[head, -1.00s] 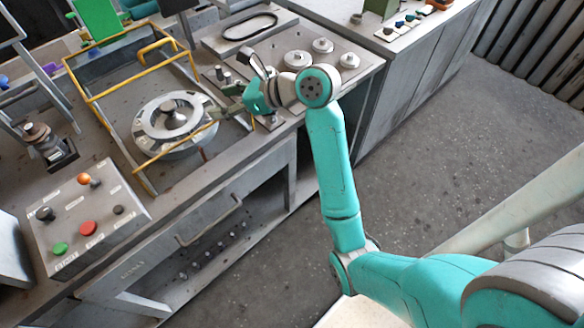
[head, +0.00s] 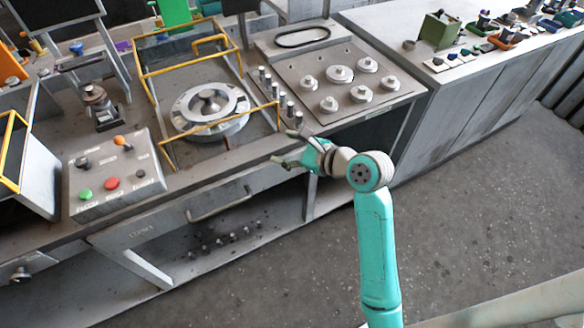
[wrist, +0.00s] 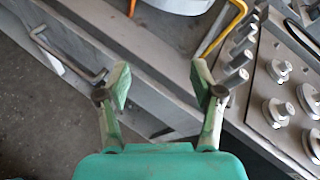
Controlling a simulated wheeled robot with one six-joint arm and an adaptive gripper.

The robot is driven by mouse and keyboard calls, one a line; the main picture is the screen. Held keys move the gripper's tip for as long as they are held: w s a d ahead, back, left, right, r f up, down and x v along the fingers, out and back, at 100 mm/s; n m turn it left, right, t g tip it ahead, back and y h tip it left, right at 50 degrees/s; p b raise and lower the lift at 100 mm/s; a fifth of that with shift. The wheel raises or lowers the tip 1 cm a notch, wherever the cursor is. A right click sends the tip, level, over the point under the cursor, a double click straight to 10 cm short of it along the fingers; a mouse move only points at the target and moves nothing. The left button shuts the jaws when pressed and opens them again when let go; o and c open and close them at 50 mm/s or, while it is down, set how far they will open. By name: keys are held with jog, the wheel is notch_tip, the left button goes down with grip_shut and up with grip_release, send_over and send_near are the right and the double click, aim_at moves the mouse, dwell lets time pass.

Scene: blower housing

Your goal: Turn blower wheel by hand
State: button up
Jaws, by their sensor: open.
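The blower wheel (head: 209,103) is a round grey-white disc with a central hub. It sits in a recessed bay of the bench, inside a yellow guard frame (head: 150,110). In the wrist view only a piece of the wheel's rim (wrist: 182,4) shows at the top edge. My gripper (head: 284,148) is open and empty, in front of the bench edge and to the right of the wheel, apart from it. In the wrist view both fingers of my gripper (wrist: 160,90) are spread, with the bench edge behind them.
A control box (head: 118,175) with coloured buttons stands at the left front. Several pegs (head: 280,97) stand right of the wheel, beside a plate (head: 340,90) with several round knobs. A drawer handle (head: 220,206) juts from the bench front. The floor (head: 480,190) at right is clear.

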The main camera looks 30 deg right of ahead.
jog(key=shift+n+h, duration=0.6)
jog(key=shift+n, duration=0.3)
jog(key=shift+s+a+f, duration=0.25)
jog(key=shift+s+f, duration=0.5)
jog(key=shift+f, duration=0.3)
jog(key=shift+s+a+f, duration=0.2)
jog(key=shift+s+f, duration=0.55)
jog(key=shift+f, duration=0.3)
